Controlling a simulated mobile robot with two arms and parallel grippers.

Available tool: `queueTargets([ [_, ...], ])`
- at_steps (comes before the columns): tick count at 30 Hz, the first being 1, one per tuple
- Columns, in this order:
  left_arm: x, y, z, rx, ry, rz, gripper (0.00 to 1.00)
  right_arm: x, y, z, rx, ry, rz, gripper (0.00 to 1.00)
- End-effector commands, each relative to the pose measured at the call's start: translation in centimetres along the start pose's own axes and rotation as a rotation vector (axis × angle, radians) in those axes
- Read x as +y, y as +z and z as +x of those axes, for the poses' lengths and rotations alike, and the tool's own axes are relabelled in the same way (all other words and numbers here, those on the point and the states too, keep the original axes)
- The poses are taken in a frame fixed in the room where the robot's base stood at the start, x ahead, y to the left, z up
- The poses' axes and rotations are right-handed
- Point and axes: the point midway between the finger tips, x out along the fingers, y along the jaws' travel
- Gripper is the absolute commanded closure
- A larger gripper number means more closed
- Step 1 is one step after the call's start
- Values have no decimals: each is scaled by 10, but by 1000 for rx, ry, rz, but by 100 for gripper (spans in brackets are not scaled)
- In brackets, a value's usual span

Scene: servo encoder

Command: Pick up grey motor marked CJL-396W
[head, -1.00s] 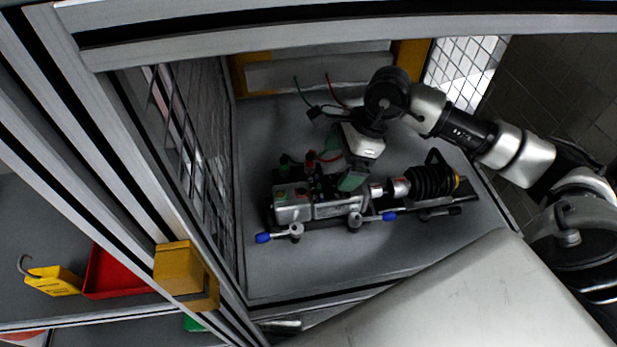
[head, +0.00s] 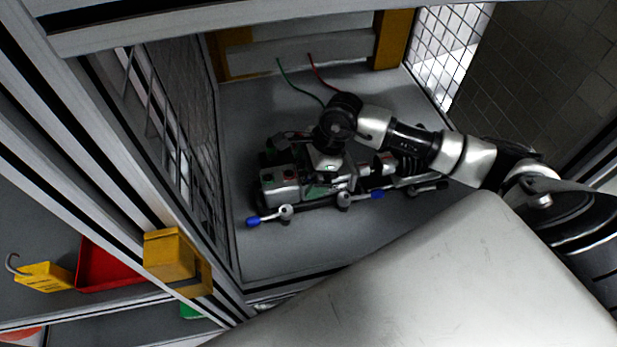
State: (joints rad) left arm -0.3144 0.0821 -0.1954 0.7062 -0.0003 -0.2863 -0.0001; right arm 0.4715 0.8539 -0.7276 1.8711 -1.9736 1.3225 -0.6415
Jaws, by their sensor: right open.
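A motor assembly lies on the grey floor of the framed cell, with a grey metal box (head: 280,186) at its left end and blue-tipped clamp levers (head: 254,220) along its front. No marking is readable, so I cannot tell which part is CJL-396W. My right gripper (head: 316,190) is open and points down over the middle of the assembly, just right of the grey box. I cannot tell whether its fingertips touch anything. My right wrist and arm hide the back and much of the right part of the assembly. My left gripper is not in view.
A mesh wall (head: 185,130) and aluminium posts bound the cell on the left. A yellow block (head: 169,254) sits on a post. A red tray (head: 112,268) and a yellow tag (head: 45,277) lie outside. Green and red wires (head: 318,75) rise behind. The floor in front is clear.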

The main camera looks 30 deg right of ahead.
Motion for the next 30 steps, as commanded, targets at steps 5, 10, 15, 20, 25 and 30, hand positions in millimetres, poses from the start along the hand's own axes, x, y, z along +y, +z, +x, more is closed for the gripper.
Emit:
queueTargets([
  [5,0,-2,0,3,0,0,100,0,0,1,0,0,0,0],
  [10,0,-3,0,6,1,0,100,0,0,0,0,0,0,21],
  [15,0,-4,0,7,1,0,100,0,0,0,0,0,0,48],
  [20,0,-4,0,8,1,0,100,0,0,0,0,0,0,72],
  [25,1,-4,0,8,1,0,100,0,0,0,0,0,1,98],
  [30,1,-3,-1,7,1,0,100,-1,2,-2,-5,-5,-1,98],
])
